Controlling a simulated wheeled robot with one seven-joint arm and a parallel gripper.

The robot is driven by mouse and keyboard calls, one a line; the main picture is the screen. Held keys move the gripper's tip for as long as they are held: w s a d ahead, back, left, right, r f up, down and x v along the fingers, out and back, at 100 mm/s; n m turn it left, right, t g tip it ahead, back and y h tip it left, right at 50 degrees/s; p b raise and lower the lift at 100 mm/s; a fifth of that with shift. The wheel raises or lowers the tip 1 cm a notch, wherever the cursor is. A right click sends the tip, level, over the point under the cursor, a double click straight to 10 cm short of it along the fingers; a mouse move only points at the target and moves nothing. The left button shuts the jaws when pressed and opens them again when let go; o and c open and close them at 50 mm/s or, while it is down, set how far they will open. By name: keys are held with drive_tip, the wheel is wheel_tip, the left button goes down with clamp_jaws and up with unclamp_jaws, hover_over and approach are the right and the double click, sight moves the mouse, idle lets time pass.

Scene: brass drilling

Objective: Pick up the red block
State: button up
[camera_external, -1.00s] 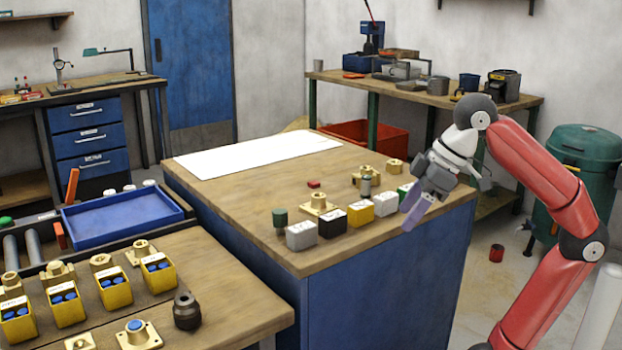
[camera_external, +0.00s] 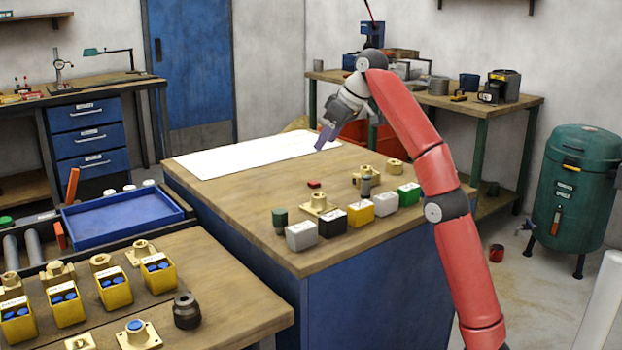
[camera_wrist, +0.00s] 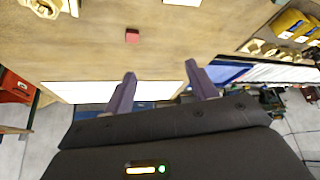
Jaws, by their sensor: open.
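The small red block (camera_external: 314,184) lies flat on the wooden top of the blue bench (camera_external: 245,195), between the white sheet and the row of blocks. In the wrist view the red block (camera_wrist: 132,36) lies on bare wood, beyond my fingertips and a little left of the gap between them. My gripper (camera_external: 324,139) is in the air above the right end of the white sheet, behind the block and apart from it. In the wrist view its two purple fingers (camera_wrist: 160,82) are spread with nothing between them.
White, black, yellow and green blocks (camera_external: 359,213) line the bench's front edge. Brass fittings (camera_external: 318,204) and a green-topped cylinder (camera_external: 280,220) stand near the red block. The white sheet (camera_external: 215,160) covers the bench's far part. Bare wood surrounds the block.

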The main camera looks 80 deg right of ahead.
drive_tip(key=d+f, duration=0.2)
drive_tip(key=d, duration=0.4)
approach(315, 182)
drive_tip(key=shift+w, duration=0.3)
drive_tip(key=b+x, duration=0.1)
drive_tip(key=x, duration=0.2)
drive_tip(key=b+x, duration=0.1)
drive_tip(key=x, duration=0.3)
drive_tip(key=shift+s+f, duration=0.1)
drive_tip(key=shift+f, duration=0.3)
drive_tip(key=shift+m, duration=0.3)
drive_tip(key=c, duration=1)
